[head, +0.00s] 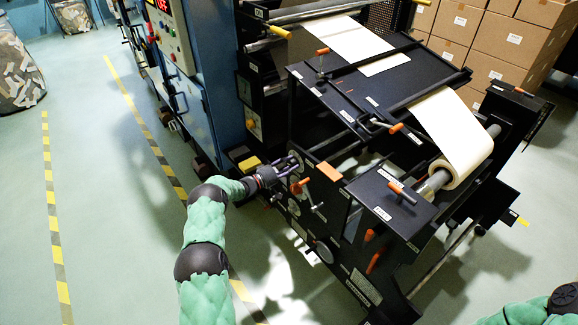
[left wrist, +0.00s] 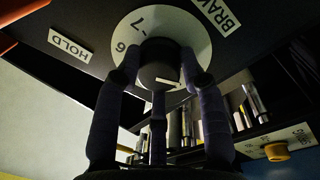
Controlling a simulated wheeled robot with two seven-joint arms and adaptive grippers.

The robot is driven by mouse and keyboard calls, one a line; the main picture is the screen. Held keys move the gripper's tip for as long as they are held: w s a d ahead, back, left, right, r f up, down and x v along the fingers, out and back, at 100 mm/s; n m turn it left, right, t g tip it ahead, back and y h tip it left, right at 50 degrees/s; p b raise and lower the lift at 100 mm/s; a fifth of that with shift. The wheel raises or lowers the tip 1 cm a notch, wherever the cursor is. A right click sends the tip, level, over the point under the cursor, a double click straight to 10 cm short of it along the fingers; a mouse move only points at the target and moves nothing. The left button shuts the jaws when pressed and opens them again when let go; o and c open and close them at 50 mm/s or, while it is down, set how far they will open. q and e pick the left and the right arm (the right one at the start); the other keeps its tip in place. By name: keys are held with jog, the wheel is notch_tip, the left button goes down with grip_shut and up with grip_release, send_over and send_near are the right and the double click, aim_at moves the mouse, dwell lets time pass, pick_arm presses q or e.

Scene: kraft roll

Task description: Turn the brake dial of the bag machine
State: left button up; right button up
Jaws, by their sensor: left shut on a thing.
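The brake dial (left wrist: 158,72) is a dark round knob with a pale mark, in front of a white scale plate (left wrist: 196,40) showing 6 and 7. Labels reading HOLD and, partly cut off, BRAK lie beside it. My left gripper (left wrist: 160,68) is shut on the knob, with fingers at its left and right sides and one below it. In the head view my left gripper (head: 292,177) reaches the side panel of the black bag machine (head: 335,225), and the dial is hidden there. My right gripper is out of view; only part of that arm shows at the bottom right.
A paper roll (head: 462,172) feeds a web over the machine. Orange-handled levers (head: 301,186) stick out near my left gripper. A blue cabinet (head: 190,85) stands at the left and stacked cartons (head: 490,45) at the back right.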

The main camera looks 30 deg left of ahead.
pick_arm(q)
jog(key=shift+s+d+f, duration=0.1)
jog(key=shift+d+f, duration=0.15)
jog(key=shift+d, duration=0.15)
jog(key=o, duration=1.1)
jog(key=shift+o, duration=0.2)
jog(key=shift+r, duration=0.1)
jog(key=shift+a, duration=0.15)
jog(key=shift+s+a, duration=0.1)
jog(key=v, duration=1.1)
jog(key=shift+s, duration=0.3)
